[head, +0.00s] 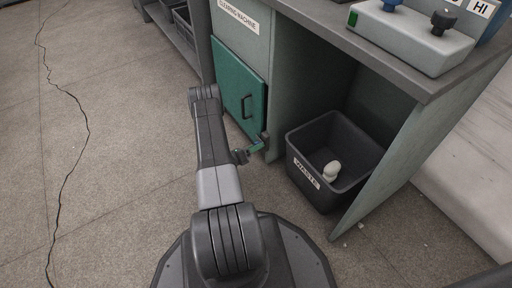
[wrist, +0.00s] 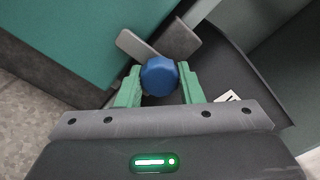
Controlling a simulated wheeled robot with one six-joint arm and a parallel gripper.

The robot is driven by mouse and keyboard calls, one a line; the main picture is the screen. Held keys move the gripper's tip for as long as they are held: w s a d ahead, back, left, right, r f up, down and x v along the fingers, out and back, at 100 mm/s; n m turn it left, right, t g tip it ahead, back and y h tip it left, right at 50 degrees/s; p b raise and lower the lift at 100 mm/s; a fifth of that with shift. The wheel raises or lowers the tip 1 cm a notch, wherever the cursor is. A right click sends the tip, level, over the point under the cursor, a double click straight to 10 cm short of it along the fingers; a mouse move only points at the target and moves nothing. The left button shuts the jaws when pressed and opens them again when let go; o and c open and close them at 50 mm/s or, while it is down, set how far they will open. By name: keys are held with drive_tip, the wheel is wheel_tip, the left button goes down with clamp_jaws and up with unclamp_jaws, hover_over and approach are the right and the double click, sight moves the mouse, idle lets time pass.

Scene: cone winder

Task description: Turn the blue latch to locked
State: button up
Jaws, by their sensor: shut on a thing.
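The blue latch knob (wrist: 159,76) sits between the two green fingers of my gripper (wrist: 158,88) in the wrist view, with a finger against each side. Grey metal pieces (wrist: 181,40) show just behind the knob, by the edge of the green door (wrist: 75,30). In the head view my gripper (head: 256,147) is at the lower right corner of the green door (head: 235,75), which looks closed. The latch is mostly hidden there by the gripper. I cannot read any locked or unlocked mark.
A dark waste bin (head: 322,196) with a white cone-like piece (head: 331,170) inside stands under the bench, right of my gripper. A control box (head: 415,42) with knobs sits on the bench top (head: 345,42).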

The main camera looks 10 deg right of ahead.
drive_tip(key=o, duration=1)
drive_tip(key=shift+c, duration=0.2)
drive_tip(key=shift+a, duration=0.15)
drive_tip(key=p+v, duration=0.3)
drive_tip(key=v, duration=1)
drive_tip(key=shift+a, duration=0.3)
drive_tip(key=shift+s+d, duration=0.1)
drive_tip(key=b+x, duration=0.3)
drive_tip(key=x, duration=1)
drive_tip(key=shift+d, duration=0.35)
